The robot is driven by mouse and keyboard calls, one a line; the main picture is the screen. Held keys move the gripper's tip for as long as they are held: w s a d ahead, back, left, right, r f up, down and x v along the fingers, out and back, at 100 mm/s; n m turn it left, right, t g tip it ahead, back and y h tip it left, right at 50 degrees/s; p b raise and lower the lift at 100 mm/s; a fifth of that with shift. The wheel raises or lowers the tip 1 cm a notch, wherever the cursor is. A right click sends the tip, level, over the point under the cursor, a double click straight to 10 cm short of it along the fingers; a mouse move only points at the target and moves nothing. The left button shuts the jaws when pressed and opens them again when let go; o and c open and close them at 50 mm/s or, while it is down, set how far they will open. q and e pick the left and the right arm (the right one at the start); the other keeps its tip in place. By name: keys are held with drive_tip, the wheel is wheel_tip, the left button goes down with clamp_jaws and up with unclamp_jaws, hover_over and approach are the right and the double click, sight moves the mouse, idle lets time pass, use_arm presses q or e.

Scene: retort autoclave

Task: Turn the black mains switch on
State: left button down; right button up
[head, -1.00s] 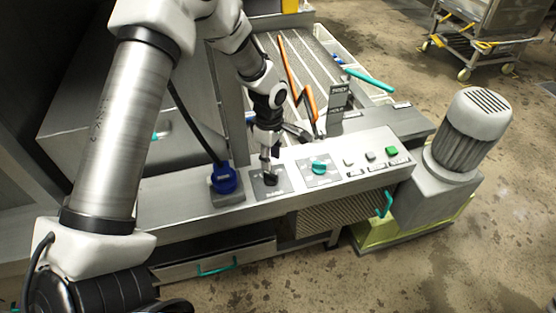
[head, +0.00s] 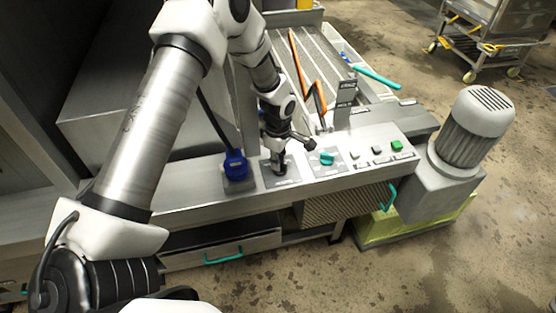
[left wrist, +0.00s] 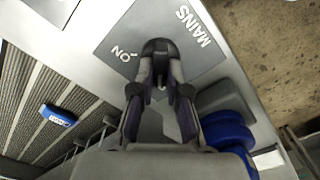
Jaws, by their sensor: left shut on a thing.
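The black mains switch (left wrist: 158,46) sits on a grey plate (left wrist: 204,62) lettered MAINS and ON. In the left wrist view its dark knob is between the fingertips of my left gripper (left wrist: 159,78), which is shut on it. The ON mark is to the left of the knob; the exact setting is partly hidden by the fingers. In the head view my left gripper (head: 278,160) reaches down onto the switch plate (head: 294,180), at the left part of the control panel, and largely hides the knob. My right gripper is not in view.
A blue plug (head: 235,166) with a black cable stands just left of the switch. A teal knob (head: 327,158) and a green button (head: 397,146) are to its right. A motor (head: 474,128) stands at the right.

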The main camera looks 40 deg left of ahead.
use_arm(q)
drive_tip(key=shift+s+f, duration=0.15)
drive_tip(key=shift+s, duration=0.05)
drive_tip(key=shift+w+m+p, duration=0.1)
drive_tip(key=shift+m+p, duration=0.35)
drive_tip(key=shift+m, duration=0.55)
drive_tip(key=m, duration=0.2)
drive_tip(key=shift+w+m+p, duration=0.1)
drive_tip(key=shift+m+p, duration=0.2)
drive_tip(key=shift+p, duration=0.05)
drive_tip(key=m, duration=0.5)
drive_tip(key=shift+w+d, duration=0.1)
drive_tip(key=shift+w, duration=0.1)
drive_tip(key=m, duration=0.4)
drive_tip(key=shift+w+d, duration=0.1)
drive_tip(key=shift+w, duration=0.05)
drive_tip(key=m, duration=0.4)
drive_tip(key=shift+d, duration=0.1)
drive_tip(key=shift+w, duration=0.1)
drive_tip(key=c, duration=1.2)
unclamp_jaws()
drive_tip(key=shift+w, duration=0.1)
